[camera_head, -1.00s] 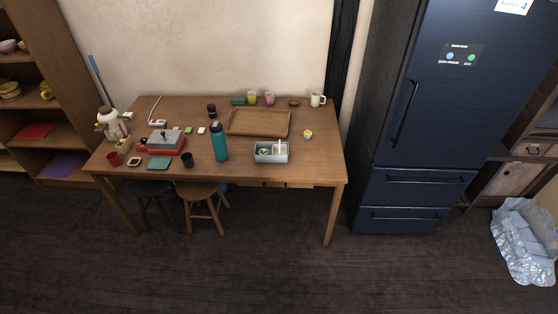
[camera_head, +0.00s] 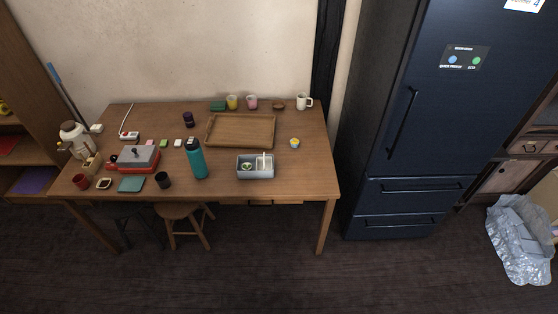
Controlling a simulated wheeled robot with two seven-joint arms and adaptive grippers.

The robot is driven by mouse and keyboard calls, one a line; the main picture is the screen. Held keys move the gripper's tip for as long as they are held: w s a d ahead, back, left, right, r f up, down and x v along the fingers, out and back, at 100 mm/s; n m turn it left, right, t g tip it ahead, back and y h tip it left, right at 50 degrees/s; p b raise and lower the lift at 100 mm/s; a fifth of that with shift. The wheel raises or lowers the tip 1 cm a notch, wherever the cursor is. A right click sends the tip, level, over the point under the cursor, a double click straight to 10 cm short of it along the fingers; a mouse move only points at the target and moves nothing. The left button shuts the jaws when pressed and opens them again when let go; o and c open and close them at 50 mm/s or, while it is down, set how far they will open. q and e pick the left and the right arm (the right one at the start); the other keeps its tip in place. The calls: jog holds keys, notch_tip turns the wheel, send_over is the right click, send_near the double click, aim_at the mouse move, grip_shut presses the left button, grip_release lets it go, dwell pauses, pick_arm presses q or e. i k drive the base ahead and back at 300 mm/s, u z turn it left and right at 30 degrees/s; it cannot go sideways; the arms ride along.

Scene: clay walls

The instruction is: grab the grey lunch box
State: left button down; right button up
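The grey lunch box (camera_head: 256,175) sits on the wooden table (camera_head: 300,184) near its front edge, right of the middle. It is open at the top. A small green and white item and a white upright piece show inside it. Neither of my grippers is in view, so how they stand cannot be seen.
A teal bottle (camera_head: 196,160) stands left of the lunch box, and a wooden tray (camera_head: 240,145) lies behind it. A small yellow and blue cup (camera_head: 295,143) is to its right. A stool (camera_head: 184,212) is under the table. The dark floor in front is clear.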

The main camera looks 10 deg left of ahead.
aim_at(250, 158)
jog(key=u, duration=0.05)
jog(key=i, duration=0.6)
jog(key=u, duration=0.75)
jog(key=i, duration=0.45)
jog(key=u, duration=0.55)
